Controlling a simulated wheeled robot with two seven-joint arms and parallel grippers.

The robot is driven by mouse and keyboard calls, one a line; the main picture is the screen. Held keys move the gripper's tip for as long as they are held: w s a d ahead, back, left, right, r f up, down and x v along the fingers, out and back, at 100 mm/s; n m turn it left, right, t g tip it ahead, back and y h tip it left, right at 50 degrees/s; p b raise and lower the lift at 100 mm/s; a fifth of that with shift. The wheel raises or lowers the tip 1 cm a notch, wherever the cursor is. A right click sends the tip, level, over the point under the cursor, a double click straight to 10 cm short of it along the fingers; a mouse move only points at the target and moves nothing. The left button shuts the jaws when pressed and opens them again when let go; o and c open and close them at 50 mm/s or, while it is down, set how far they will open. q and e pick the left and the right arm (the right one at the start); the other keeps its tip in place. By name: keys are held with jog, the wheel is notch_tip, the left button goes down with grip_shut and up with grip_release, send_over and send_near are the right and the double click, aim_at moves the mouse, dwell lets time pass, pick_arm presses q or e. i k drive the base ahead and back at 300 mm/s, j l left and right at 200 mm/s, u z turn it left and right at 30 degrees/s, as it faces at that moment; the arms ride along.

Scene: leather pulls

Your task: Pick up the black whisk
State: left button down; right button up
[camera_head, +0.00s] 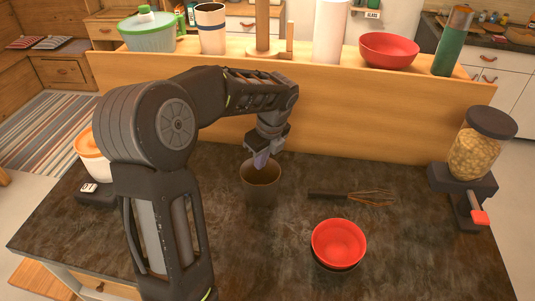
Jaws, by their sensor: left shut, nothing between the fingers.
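The black whisk (352,196) lies flat on the dark counter, its handle toward the left and its wire loops toward the right. My left gripper (262,158) points down at the mouth of a dark cup (261,183), to the left of the whisk and apart from it. The left gripper is shut and holds nothing; its fingertips are at or just over the cup's rim, and I cannot tell how far in they reach. My right gripper is not in view.
A red bowl (339,243) stands in front of the whisk. A dispenser (476,155) stands at the right. A wooden ledge (380,116) behind carries several items, including another red bowl (389,49). The dark counter (420,255) is clear at the front right.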

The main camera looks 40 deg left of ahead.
aim_at(317, 193)
jog(key=k, duration=1.5)
